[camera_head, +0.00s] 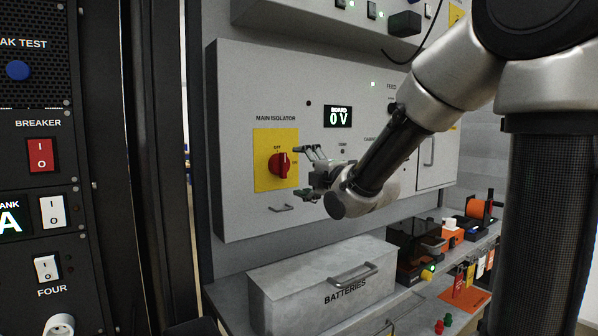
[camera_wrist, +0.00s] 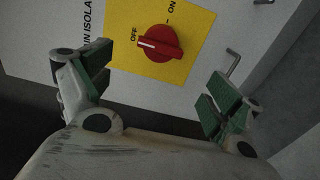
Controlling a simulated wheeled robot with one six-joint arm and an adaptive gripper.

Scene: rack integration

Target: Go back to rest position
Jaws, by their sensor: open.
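My gripper (camera_head: 309,173) is open and empty, in front of the grey cabinet and just right of the red main isolator knob (camera_head: 279,165). In the wrist view its two green-padded fingers (camera_wrist: 155,95) are spread wide. The knob (camera_wrist: 160,43) sits on a yellow plate (camera_wrist: 199,22) beyond the fingertips, with a gap between. Its white mark points toward OFF. My arm reaches in from the upper right of the head view.
The board display (camera_head: 339,117) reads 0 V. A grey batteries box (camera_head: 290,292) with a handle stands below my gripper. A bench (camera_head: 395,300) holds orange and black items at right. A black rack (camera_head: 45,120) with breaker switches stands at left.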

